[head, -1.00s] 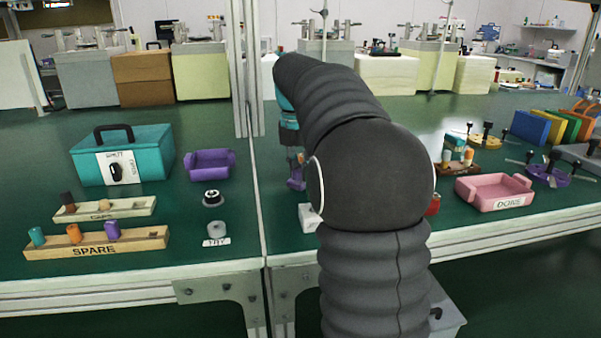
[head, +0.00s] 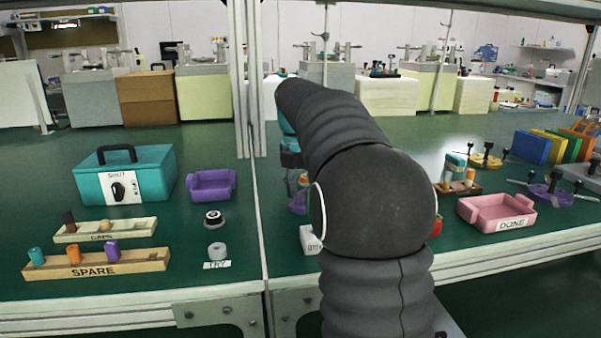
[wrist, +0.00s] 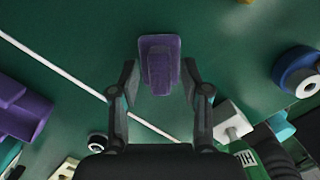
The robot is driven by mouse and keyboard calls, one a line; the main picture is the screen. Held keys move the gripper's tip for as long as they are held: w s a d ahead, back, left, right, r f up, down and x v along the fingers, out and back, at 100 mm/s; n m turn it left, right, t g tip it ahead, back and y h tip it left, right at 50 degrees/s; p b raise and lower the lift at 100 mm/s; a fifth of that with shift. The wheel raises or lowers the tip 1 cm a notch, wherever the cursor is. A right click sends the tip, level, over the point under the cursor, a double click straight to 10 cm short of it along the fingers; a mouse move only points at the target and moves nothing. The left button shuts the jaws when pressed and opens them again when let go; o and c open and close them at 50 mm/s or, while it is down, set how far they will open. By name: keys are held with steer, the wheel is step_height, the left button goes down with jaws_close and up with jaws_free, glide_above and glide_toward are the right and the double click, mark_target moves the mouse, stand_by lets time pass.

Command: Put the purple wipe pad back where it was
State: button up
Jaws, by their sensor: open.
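The purple wipe pad (wrist: 160,62) lies on the green bench and shows at the top middle of the wrist view. My gripper (wrist: 160,82) is open, with one finger on each side of the pad's near part in that view. Narrow gaps show between the pad and the fingers, so I see no grip on it. In the head view, a small purple piece, likely the pad (head: 298,203), shows beside my arm, which hides most of that spot.
A purple tray (head: 212,186), a teal box (head: 125,174) and a SPARE rack (head: 97,264) stand left of the bench seam. A white block (head: 309,239) is close by my arm. A pink DONE tray (head: 497,211) stands right. Bare bench lies behind my arm.

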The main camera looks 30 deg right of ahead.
mark_target(298, 195)
step_height(298, 195, up, 12)
steer(key=a, duration=0.1)
steer(key=shift+s+f+p, duration=0.2)
steer(key=shift+s+p, duration=0.1)
steer(key=shift+s, duration=0.05)
steer(key=shift+a, duration=0.1)
steer(key=s+a+f+m+t, duration=0.1)
steer(key=s+a+f+m, duration=0.3)
steer(key=s+m, duration=0.1)
steer(key=s+a+f+m+t, duration=0.1)
steer(key=s+a+f+m, duration=0.2)
steer(key=s+m, duration=0.3)
steer(key=s+a+f+m+t, duration=0.1)
steer(key=s+a+f+m, duration=0.3)
steer(key=s, duration=0.5)
steer(key=shift+s+a+f+m+t+y, duration=0.1)
steer(key=shift+a+f+m+t+y, duration=0.1)
steer(key=shift+a+m, duration=0.35)
steer(key=shift+s+a+f+m+t+y, duration=0.1)
steer(key=shift+a+m+t, duration=0.1)
steer(key=shift+a+m, duration=0.35)
steer(key=s+a+f+m+t, duration=0.1)
steer(key=s+a+f+m, duration=0.1)
steer(key=s+f+m, duration=0.4)
step_height(298, 195, down, 3)
steer(key=shift+s+m+y, duration=0.3)
steer(key=shift+s, duration=0.2)
